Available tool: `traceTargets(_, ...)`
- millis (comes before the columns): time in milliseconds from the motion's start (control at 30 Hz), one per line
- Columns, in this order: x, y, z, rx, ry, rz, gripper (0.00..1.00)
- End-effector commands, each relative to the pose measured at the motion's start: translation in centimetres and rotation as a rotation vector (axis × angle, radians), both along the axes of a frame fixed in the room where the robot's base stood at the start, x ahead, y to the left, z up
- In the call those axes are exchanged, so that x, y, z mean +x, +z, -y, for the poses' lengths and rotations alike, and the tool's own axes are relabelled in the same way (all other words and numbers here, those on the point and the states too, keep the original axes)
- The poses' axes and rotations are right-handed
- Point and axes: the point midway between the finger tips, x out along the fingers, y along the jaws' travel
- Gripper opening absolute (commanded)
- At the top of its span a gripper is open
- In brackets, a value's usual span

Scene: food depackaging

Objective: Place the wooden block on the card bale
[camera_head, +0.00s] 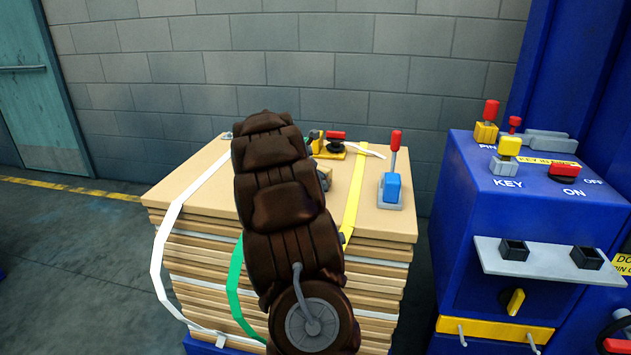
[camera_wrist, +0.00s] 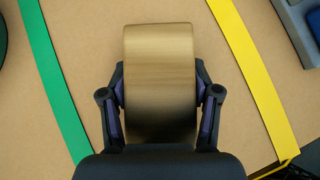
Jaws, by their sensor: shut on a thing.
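The wooden block (camera_wrist: 160,55) is a smooth brown piece in the wrist view, held between the two dark fingers of my gripper (camera_wrist: 160,95), which is shut on it. The card bale (camera_head: 190,190) is a stack of tan card sheets in the head view. Its flat top fills most of the wrist view (camera_wrist: 95,50) beneath the block. In the head view my brown arm covers the middle of the bale and hides most of the gripper and block. Whether the block touches the bale top cannot be told.
A white strap (camera_head: 160,255), green strap (camera_head: 233,280) and yellow strap (camera_head: 353,205) cross the bale. A blue base with a red-handled lever (camera_head: 391,188) and a yellow-and-red tool (camera_head: 330,148) sit on its top. A blue control cabinet (camera_head: 460,220) stands to the right.

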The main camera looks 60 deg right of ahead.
Motion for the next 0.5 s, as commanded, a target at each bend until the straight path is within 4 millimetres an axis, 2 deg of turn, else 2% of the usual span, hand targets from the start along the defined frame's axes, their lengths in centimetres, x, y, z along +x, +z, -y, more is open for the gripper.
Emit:
traceTargets(67,-0.1,-0.66,0.03,0.0,-0.002,-0.001,0.19)
traceTargets(433,-0.04,-0.93,0.01,0.0,0.0,0.0,0.19)
traceTargets(467,-0.03,-0.97,0.01,0.0,-0.001,0.001,0.64)
traceTargets(500,-0.03,-0.95,0.01,0.0,-0.001,0.001,0.68)
